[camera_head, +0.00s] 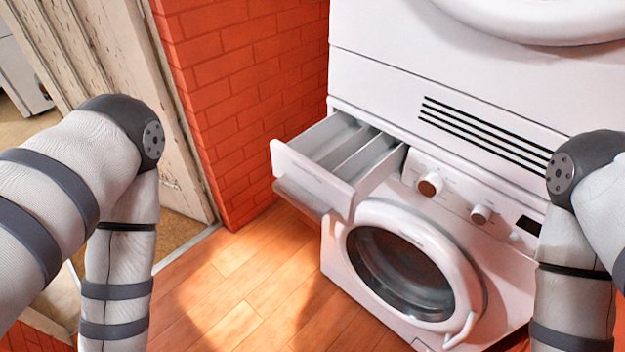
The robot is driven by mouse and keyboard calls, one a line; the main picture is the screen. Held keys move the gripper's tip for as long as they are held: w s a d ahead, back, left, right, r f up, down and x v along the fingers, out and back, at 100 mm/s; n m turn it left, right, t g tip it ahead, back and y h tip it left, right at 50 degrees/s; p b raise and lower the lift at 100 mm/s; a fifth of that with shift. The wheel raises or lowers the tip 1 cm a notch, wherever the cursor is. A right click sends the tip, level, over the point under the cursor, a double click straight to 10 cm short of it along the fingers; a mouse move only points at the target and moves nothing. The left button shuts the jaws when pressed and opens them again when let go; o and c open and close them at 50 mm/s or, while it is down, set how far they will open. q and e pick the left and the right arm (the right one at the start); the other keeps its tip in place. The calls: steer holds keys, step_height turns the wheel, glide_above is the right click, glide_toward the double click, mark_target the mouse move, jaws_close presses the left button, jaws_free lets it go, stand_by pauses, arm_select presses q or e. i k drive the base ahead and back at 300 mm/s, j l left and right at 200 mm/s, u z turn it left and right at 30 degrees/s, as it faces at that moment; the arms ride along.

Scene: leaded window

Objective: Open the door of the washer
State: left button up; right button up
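The washer (341,250) is white and stands on the wood floor right of centre. Its round door (462,271) has a white ring and dark glass (400,273), and it looks shut. A white door handle (460,331) is at the ring's lower right. The detergent drawer (310,181) at the washer's upper left is pulled out, and its compartments look empty. My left arm enters from the left and my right arm from the right. Both arms bend downward and leave the bottom of the picture, so neither gripper shows. Neither visible arm part touches the door.
A second white appliance (385,85) with a slotted vent (485,130) sits above the washer. The open drawer juts out beside a red brick wall (250,75). A worn white doorway frame (110,50) is at left. The wood floor (235,285) before the washer is clear.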

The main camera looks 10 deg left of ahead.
mark_target(466, 307)
steer(key=k+j+z, duration=0.3)
steer(key=z, duration=0.15)
steer(key=k+l+z, duration=0.1)
steer(key=z, duration=0.3)
steer(key=k+l+z, duration=0.1)
steer(key=z, duration=0.25)
